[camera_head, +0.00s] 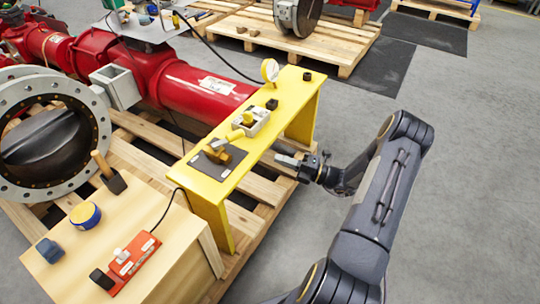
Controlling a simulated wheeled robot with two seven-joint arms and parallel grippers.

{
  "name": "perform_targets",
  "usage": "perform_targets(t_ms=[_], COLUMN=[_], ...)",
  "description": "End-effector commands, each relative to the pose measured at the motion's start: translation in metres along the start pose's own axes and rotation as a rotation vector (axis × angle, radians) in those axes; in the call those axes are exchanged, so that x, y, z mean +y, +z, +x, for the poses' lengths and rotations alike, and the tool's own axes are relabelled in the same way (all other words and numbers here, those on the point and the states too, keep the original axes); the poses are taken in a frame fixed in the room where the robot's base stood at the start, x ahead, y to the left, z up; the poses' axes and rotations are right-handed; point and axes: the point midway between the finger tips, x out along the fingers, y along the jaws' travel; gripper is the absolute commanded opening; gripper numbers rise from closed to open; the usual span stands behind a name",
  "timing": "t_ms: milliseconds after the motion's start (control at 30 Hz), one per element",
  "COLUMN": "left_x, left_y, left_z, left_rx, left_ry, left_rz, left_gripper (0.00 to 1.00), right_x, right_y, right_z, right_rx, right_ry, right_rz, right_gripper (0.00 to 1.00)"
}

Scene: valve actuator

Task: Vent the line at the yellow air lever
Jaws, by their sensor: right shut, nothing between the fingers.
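A yellow bench (297,100) stands on a wooden pallet beside the red actuator (205,92). On its near end, a dark plate (206,168) carries a small brass-coloured valve with a yellow lever (225,142). The lever's exact angle is too small to tell. My right gripper (280,157) is at the right edge of the bench, to the right of the lever and apart from it. Its fingers point left and are shut with nothing between them. My left gripper is not in view.
A grey-white box with a yellow knob (249,121), a small black block (272,104) and a round gauge (270,71) stand farther along the bench. A wooden crate (185,240) with a red control box (134,262) is at lower left.

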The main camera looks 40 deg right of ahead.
Motion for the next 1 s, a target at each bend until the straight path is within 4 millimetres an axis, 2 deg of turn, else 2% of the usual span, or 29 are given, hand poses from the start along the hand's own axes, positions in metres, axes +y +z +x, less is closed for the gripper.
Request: perform_targets(t_ms=[67,167,267,333,400,467,567,633,700,733,833,900,1000], left_x=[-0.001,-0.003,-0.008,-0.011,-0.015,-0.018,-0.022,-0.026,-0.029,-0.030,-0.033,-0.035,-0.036], left_y=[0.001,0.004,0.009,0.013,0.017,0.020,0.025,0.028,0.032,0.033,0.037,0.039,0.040], left_z=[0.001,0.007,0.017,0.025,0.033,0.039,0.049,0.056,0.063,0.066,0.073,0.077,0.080], left_rx=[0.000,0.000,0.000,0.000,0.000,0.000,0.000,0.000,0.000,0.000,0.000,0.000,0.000], left_ry=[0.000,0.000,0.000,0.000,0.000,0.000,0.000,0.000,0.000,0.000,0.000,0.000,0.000], left_rz=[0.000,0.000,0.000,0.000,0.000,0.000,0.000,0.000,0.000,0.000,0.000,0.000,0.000], left_gripper=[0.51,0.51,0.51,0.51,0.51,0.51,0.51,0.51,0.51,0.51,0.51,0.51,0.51], right_x=[-0.002,-0.013,-0.033,-0.051,-0.067,-0.076,-0.078,-0.068,-0.047,-0.035,0.008,0.036,0.065], right_y=[-0.003,-0.024,-0.062,-0.088,-0.103,-0.106,-0.091,-0.073,-0.055,-0.050,-0.045,-0.051,-0.064], right_z=[-0.002,0.004,0.006,-0.004,-0.021,-0.037,-0.057,-0.059,-0.049,-0.042,-0.013,0.007,0.027], right_rx=[0.018,0.121,0.338,0.548,0.778,0.978,1.308,1.527,1.722,-1.693,-1.349,-1.157,-0.969], right_ry=[-0.020,-0.114,-0.280,-0.402,-0.500,-0.557,-0.601,-0.600,-0.574,0.526,0.343,0.267,0.208], right_rz=[-0.019,-0.125,-0.373,-0.630,-0.934,-1.213,-1.712,-2.087,-2.469,2.483,2.146,1.956,1.770], right_gripper=[0.00,0.00,0.00,0.00,0.00,0.00,0.00,0.00,0.00,0.00,0.00,0.00,0.00])
